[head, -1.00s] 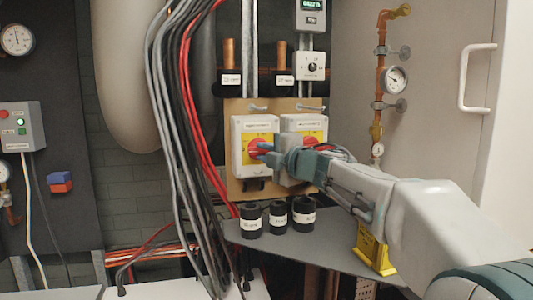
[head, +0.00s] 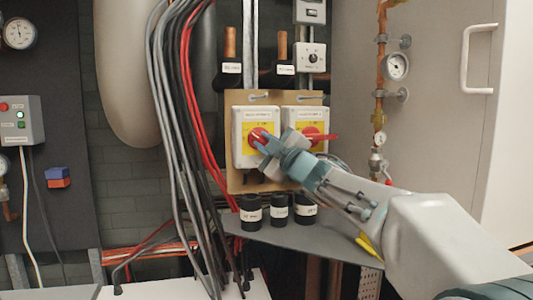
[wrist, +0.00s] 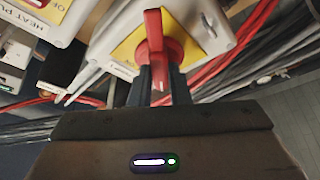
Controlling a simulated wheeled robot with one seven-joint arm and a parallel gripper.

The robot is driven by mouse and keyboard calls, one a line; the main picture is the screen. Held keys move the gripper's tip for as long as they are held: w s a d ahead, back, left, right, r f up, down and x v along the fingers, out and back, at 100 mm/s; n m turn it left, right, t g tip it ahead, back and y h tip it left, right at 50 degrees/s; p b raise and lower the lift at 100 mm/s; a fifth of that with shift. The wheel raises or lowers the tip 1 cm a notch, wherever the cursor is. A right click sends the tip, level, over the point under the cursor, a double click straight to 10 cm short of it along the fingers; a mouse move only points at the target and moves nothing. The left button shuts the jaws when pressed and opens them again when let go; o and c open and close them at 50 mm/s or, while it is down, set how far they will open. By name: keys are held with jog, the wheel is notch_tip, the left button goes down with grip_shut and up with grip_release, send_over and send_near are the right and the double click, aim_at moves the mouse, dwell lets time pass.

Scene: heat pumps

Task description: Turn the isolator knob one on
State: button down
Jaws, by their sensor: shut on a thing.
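Two white isolator boxes with yellow plates and red knobs hang side by side on a tan board. My gripper (head: 262,143) is at the red knob (head: 256,134) of the left isolator box (head: 239,151), covering part of it. In the wrist view the red knob handle (wrist: 154,40) stands between the two dark fingers (wrist: 160,85), which are shut on it. The handle runs nearly upright in that view, on a yellow plate (wrist: 125,47). The right isolator's red knob (head: 313,133) has its handle pointing right. The labels are too small to read in the head view.
Hanging grey, black and red cables (head: 178,130) run close to the left of the board. Several black labelled cylinders (head: 251,214) stand below it on a grey shelf (head: 300,237). A copper pipe with a gauge (head: 396,66) and a white cabinet handle (head: 466,70) are at the right.

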jog(key=m+t+h+b, duration=0.1)
jog(key=m+b, duration=0.3)
jog(key=m+t+h+b, duration=0.1)
jog(key=m+h+b, duration=0.1)
jog(key=m+b, duration=0.2)
jog(key=f+m+t+h+b, duration=0.1)
jog(key=m+t+b, duration=0.1)
jog(key=m+b, duration=0.2)
jog(key=shift+a+m+h, duration=0.3)
jog(key=shift+a+m, duration=0.1)
jog(key=shift+m, duration=0.3)
jog(key=shift+r+m+h+b, duration=0.15)
jog(key=shift+m+h+b, duration=0.3)
jog(key=shift+m, duration=0.25)
jog(key=c, duration=1.4)
grip_release()
jog(key=shift+o, duration=0.2)
jog(key=shift+s+r, duration=0.1)
jog(key=b+v, duration=0.3)
jog(key=v, duration=1)
jog(key=shift+s+f+b, duration=0.3)
jog(key=shift+f+b, duration=0.1)
